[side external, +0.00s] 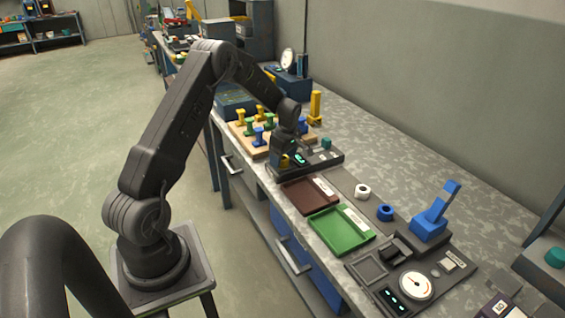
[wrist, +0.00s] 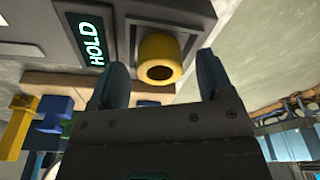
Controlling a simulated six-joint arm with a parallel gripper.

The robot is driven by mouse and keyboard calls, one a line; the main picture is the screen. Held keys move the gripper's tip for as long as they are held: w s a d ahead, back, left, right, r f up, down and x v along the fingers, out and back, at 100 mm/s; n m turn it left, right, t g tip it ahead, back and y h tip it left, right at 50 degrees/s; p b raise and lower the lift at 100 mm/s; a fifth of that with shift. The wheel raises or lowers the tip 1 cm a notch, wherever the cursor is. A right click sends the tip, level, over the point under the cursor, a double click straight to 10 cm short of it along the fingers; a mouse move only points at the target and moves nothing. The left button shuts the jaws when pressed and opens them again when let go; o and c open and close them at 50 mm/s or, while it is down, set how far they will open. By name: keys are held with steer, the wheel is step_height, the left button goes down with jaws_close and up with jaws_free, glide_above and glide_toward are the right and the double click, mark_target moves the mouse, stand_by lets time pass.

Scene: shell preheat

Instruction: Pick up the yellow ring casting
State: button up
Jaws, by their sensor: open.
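The yellow ring casting (wrist: 160,58) sits in a dark recess of a grey fixture, beside a display reading HOLD (wrist: 88,38). In the wrist view it lies between the two fingertips of my gripper (wrist: 163,66), with visible gaps on both sides. My gripper is open and empty. In the side view my gripper (side external: 288,157) is down at the fixture (side external: 325,160), and a small yellow patch of the ring (side external: 284,161) shows there, mostly hidden by the gripper.
A wooden board (side external: 240,130) with yellow, green and blue pegs stands behind the fixture. In front are a dark red tray (side external: 300,198), a green tray (side external: 340,232), a white ring (side external: 362,191), a blue ring (side external: 385,212) and a station with a dial (side external: 416,286). Both trays look empty.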

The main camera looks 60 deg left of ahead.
steer(key=shift+f, duration=0.45)
steer(key=c, duration=1)
steer(key=shift+c, duration=0.2)
steer(key=shift+r, duration=0.15)
